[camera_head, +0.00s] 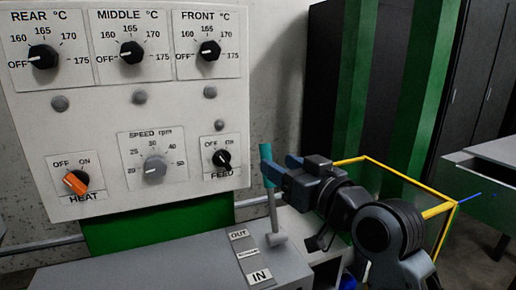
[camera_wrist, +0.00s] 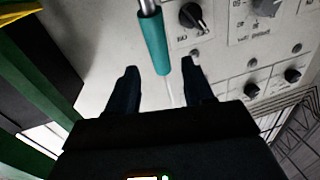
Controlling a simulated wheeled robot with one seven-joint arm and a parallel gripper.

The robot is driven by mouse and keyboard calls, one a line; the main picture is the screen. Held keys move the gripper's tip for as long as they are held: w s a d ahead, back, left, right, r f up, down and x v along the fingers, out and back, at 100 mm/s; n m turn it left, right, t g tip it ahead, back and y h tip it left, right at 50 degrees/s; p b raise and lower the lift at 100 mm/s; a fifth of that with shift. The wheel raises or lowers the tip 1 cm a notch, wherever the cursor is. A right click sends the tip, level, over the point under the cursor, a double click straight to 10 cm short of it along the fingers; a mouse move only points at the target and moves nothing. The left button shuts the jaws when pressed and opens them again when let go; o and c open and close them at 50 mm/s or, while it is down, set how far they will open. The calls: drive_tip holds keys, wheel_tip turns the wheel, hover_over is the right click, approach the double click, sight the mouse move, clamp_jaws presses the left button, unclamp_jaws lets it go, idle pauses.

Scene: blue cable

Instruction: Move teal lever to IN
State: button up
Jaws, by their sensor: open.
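The teal lever (camera_head: 267,166) stands upright on the grey machine top, its grey shaft rising from a round pivot beside the OUT and IN labels. The IN label (camera_head: 260,277) is nearest the front and the OUT label (camera_head: 239,234) is farther back. My gripper (camera_head: 279,165) is at the height of the teal handle, to its right. In the wrist view the teal handle (camera_wrist: 154,42) reaches down between the tips of my open gripper (camera_wrist: 161,80). I cannot tell whether either finger touches it.
A white control panel (camera_head: 120,110) with several knobs, including an orange HEAT knob (camera_head: 76,182), stands behind and left of the lever. A yellow-edged frame (camera_head: 410,180) is to the right behind my arm. A grey table (camera_head: 490,150) stands at the far right.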

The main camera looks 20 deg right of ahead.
drive_tip(key=w+a+p, duration=0.1)
drive_tip(key=w, duration=0.6)
drive_tip(key=shift+w+a, duration=0.25)
drive_tip(key=shift+w, duration=0.05)
clamp_jaws()
idle(0.4)
